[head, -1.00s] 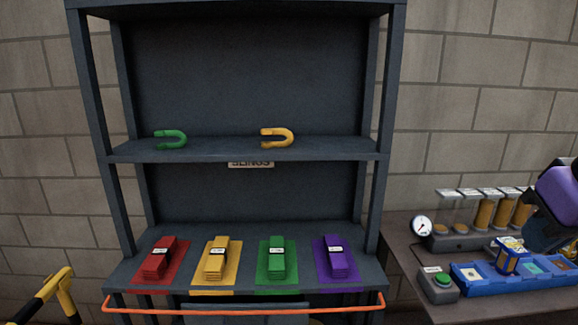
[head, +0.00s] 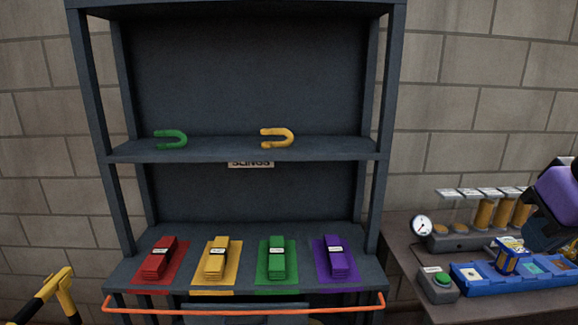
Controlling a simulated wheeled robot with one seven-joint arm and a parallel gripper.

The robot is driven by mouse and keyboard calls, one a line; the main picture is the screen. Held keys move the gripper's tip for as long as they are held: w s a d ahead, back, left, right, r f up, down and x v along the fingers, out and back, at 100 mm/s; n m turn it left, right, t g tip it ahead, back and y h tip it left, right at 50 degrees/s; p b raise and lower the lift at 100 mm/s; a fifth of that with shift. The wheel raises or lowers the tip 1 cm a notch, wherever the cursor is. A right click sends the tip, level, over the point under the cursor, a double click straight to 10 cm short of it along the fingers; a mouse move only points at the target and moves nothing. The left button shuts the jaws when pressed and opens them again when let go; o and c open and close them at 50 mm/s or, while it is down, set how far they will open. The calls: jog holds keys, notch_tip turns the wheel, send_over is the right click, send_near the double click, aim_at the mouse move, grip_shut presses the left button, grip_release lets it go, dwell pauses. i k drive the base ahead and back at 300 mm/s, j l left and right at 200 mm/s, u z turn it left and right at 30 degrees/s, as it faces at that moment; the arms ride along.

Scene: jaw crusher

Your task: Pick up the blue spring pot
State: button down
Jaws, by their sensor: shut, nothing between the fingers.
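A small blue item with yellow and pale faces (head: 507,258) stands in the blue tray on the bench at the right. It may be the blue spring pot, but it is too small to be sure. My arm enters at the right edge with a purple link. Its dark end, which looks like my gripper (head: 545,232), hangs just right of the blue item and partly over the tray. The fingers are not clearly visible. They are shut and hold nothing.
The blue tray (head: 520,286) has several coloured compartments.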

aim_at(511, 251)
jog(key=i+l+z, duration=0.15)
jog(key=z, duration=0.3)
jog(key=i+l+z, duration=0.1)
jog(key=i+z, duration=0.2)
jog(key=z, duration=0.2)
